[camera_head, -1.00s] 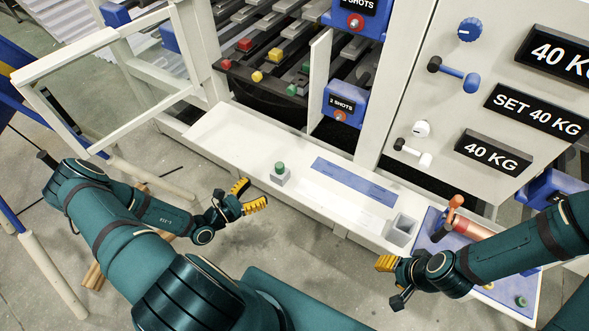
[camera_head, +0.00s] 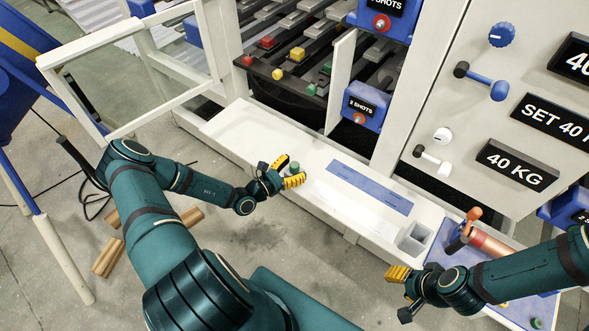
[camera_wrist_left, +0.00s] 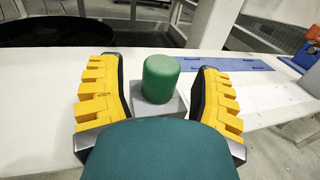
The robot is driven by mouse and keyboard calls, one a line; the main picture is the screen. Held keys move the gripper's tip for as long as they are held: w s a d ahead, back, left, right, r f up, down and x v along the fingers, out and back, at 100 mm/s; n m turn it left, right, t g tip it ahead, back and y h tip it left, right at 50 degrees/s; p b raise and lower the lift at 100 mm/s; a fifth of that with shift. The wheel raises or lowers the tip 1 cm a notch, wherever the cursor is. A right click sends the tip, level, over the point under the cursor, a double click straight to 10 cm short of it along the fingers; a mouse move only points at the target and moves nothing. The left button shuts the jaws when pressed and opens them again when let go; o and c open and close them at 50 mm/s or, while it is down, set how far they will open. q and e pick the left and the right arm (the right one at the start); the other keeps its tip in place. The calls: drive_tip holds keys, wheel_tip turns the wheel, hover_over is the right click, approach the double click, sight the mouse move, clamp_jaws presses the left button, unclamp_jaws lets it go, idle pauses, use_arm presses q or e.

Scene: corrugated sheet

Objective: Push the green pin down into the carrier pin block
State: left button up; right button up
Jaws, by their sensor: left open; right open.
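The green pin (camera_wrist_left: 162,78) stands upright on the grey carrier pin block (camera_wrist_left: 150,107) on the white ledge. In the head view the pin (camera_head: 295,167) shows between the yellow fingers of my left gripper (camera_head: 291,171). In the left wrist view my left gripper is open, with one finger on each side of the pin and a visible gap on both sides. How deep the pin sits in the block is hard to tell. My right gripper (camera_head: 398,274) is open and empty, left of the blue mat and apart from the pin.
A blue strip (camera_head: 369,187) lies on the white ledge (camera_head: 237,125) right of the pin. A grey open box (camera_head: 413,238) stands further right, beside a blue mat (camera_head: 500,313) with an orange-handled tool (camera_head: 490,243). A white-framed clear panel (camera_head: 140,80) stands at left.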

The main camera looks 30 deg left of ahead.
use_arm(q)
drive_tip(key=x, duration=0.2)
drive_tip(key=shift+w+d, duration=0.15)
drive_tip(key=shift+w, duration=0.1)
drive_tip(key=shift+c, duration=0.2)
clamp_jaws()
